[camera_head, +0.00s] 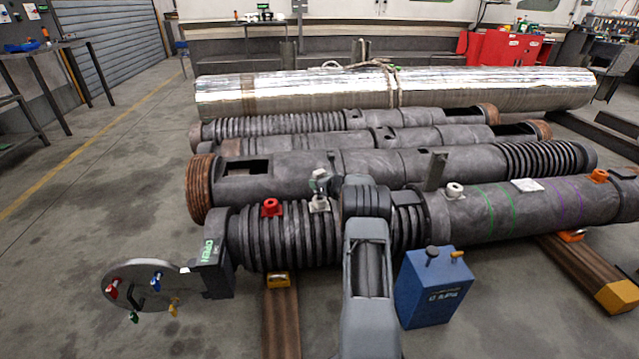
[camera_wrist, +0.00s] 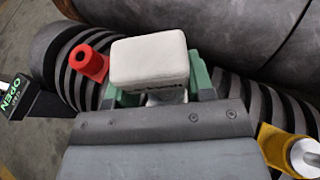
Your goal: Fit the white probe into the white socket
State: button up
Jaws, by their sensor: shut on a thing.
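My gripper (camera_head: 320,180) is over the ribbed left part of the front barrel. In the wrist view its green fingers (camera_wrist: 158,84) are shut on the white probe, whose blocky white head (camera_wrist: 149,58) shows between them. The white socket (camera_head: 320,205) stands on the ribbed barrel directly below my gripper, right of a red socket (camera_head: 271,208). In the wrist view a pale rounded part shows under the white head; I cannot tell whether it is probe or socket. The probe's lower end is hidden, so I cannot tell if it is inside the socket.
The red socket (camera_wrist: 89,63) is close left of my fingers in the wrist view; a yellow fitting (camera_wrist: 285,148) is at lower right. The right barrel carries another whitish fitting (camera_head: 454,191). A blue box (camera_head: 432,288) and a disc with coloured probes (camera_head: 128,270) stand in front.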

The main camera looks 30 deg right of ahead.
jog(key=shift+f+b, duration=1.5)
jog(key=shift+f, duration=0.3)
jog(key=o, duration=1)
jog(key=shift+s, duration=0.1)
jog(key=shift+p+v, duration=2.1)
jog(key=shift+v, duration=4.75)
jog(key=shift+a+r, duration=0.1)
jog(key=shift+r, duration=0.05)
